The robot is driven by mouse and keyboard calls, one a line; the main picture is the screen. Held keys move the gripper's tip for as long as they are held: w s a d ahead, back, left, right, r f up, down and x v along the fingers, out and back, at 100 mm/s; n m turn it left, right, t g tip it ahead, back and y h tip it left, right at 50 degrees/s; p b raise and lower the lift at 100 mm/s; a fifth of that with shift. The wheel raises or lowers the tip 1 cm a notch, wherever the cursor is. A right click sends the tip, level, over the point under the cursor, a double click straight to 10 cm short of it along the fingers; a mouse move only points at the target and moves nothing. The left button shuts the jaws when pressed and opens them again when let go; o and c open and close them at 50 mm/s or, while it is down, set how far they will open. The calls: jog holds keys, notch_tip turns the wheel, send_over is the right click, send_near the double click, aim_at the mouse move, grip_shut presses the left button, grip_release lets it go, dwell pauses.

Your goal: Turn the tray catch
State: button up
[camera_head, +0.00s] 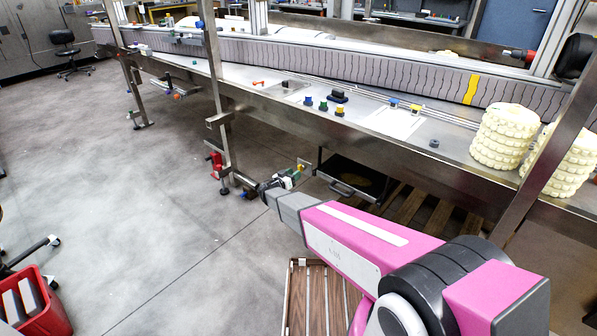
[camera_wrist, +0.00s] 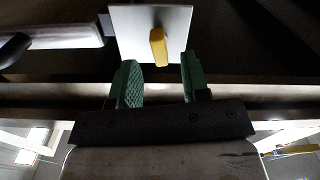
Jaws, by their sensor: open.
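The tray catch (camera_wrist: 158,47) is a small yellow lever on a pale square plate (camera_wrist: 130,35), at top centre of the wrist view. It stands nearly upright, slightly tilted, just ahead of the gap between my fingertips. My gripper (camera_wrist: 157,64) has two green fingers, spread apart with nothing between them. Whether they touch the catch cannot be told. In the head view my gripper (camera_head: 296,172) is below the conveyor's front edge, at the left of a dark tray (camera_head: 362,172) with a front handle (camera_head: 342,188). The catch is not discernible there.
The steel conveyor frame (camera_head: 448,172) runs above the tray, with a support leg (camera_head: 222,150) and red clamp (camera_head: 216,163) to the left. A wooden pallet (camera_head: 440,213) lies beneath. A slatted wooden surface (camera_head: 318,300) is near me. The floor on the left is mostly clear.

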aim_at(300, 168)
jog(key=shift+x, duration=2.05)
grip_shut()
